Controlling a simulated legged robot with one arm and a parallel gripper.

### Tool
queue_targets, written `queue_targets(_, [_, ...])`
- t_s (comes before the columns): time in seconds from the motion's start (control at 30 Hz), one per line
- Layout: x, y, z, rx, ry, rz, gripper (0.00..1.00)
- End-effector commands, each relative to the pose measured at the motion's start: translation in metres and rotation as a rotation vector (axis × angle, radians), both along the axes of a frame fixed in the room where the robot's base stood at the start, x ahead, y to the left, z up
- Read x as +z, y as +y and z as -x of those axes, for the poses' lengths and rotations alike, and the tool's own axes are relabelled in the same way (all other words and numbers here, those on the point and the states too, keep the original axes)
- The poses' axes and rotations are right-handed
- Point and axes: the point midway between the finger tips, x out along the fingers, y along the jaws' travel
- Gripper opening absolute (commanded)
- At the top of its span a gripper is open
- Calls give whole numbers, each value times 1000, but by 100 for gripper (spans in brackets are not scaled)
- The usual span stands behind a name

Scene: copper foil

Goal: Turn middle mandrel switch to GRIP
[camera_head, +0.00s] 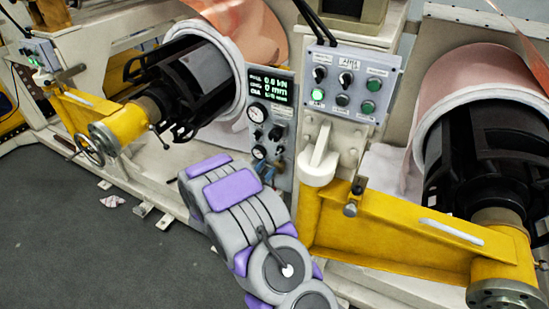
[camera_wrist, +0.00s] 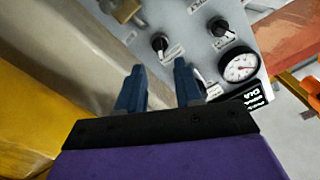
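The gauge panel (camera_head: 284,120) stands at the centre of the head view, with a lit display, dials and small black knobs. The wrist view shows this panel close and tilted, with a black knob (camera_wrist: 160,43), another black knob (camera_wrist: 219,28) and a dial (camera_wrist: 240,67). The labels are too small to read, so I cannot tell which knob is the mandrel switch or its setting. My gripper (camera_wrist: 158,85) has two blue fingers apart, with nothing seen between them. They appear in front of the panel; the right finger partly hides a further knob. I see no contact.
A grey switch box (camera_head: 350,83) with two black selectors and green buttons is above right. Yellow arms (camera_head: 405,228) flank the panel, beside a black mandrel (camera_head: 200,78) at left and another black mandrel (camera_head: 490,145) at right. Open floor (camera_head: 80,240) lies at lower left.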

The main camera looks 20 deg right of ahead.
Motion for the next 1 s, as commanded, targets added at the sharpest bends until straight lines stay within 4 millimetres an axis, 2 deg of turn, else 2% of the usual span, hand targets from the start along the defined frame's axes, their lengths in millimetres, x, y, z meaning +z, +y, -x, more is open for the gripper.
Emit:
queue_targets(0.2, [0,-30,-22,-4,-3,-1,35])
queue_targets(0.4, [0,-49,-37,-2,-3,2,35])
queue_targets(0.6, [1,-57,-44,0,-3,1,35])
queue_targets(0.9, [1,-57,-45,1,0,0,35])
queue_targets(1.0, [1,-57,-45,1,0,0,26])
